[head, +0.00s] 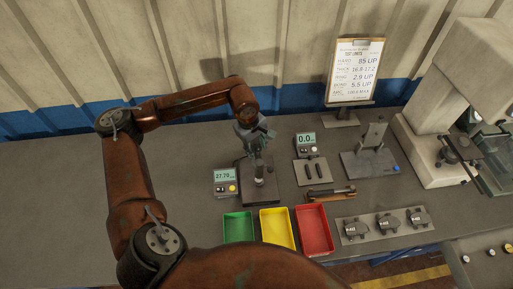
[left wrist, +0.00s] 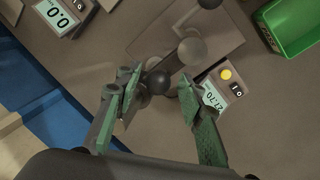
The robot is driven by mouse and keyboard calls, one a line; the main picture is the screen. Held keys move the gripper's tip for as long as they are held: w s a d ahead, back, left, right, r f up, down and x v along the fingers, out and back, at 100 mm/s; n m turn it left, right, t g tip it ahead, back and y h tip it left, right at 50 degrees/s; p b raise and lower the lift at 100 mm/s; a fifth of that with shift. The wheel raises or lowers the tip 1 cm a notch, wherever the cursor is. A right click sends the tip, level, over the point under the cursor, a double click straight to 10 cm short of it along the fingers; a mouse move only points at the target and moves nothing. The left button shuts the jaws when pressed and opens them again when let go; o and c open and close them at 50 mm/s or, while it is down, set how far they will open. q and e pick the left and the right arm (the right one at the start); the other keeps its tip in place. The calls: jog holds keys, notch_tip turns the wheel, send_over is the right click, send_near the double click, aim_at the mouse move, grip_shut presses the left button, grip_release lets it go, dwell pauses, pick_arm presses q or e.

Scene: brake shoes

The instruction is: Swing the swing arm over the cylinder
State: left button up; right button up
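A small fixture with a dark base plate (head: 260,194) stands on the bench below my left gripper (head: 257,138). An upright dark post or cylinder (head: 259,172) rises from the plate; I cannot tell the two apart here. In the left wrist view, a grey bar, apparently the swing arm (left wrist: 173,64), ends in a dark ball knob (left wrist: 157,82). A grey round top (left wrist: 192,51), perhaps the cylinder's, lies beside the bar. My left gripper (left wrist: 160,88) is open, its green fingers on either side of the knob with visible gaps. My right gripper is not in view.
A readout showing 27.70 (head: 226,182) stands close left of the fixture. Green (head: 238,239), yellow (head: 277,243) and red (head: 328,249) trays lie in front. A second gauge (head: 308,144), a clipboard stand (head: 342,121) and a tall machine (head: 428,140) stand to the right. The bench's left part is clear.

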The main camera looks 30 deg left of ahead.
pick_arm(q)
jog(key=shift+w, duration=0.1)
notch_tip(320, 180, up, 12)
jog(key=s, duration=0.2)
jog(key=shift+s+a+f, duration=0.15)
jog(key=shift+a, duration=0.2)
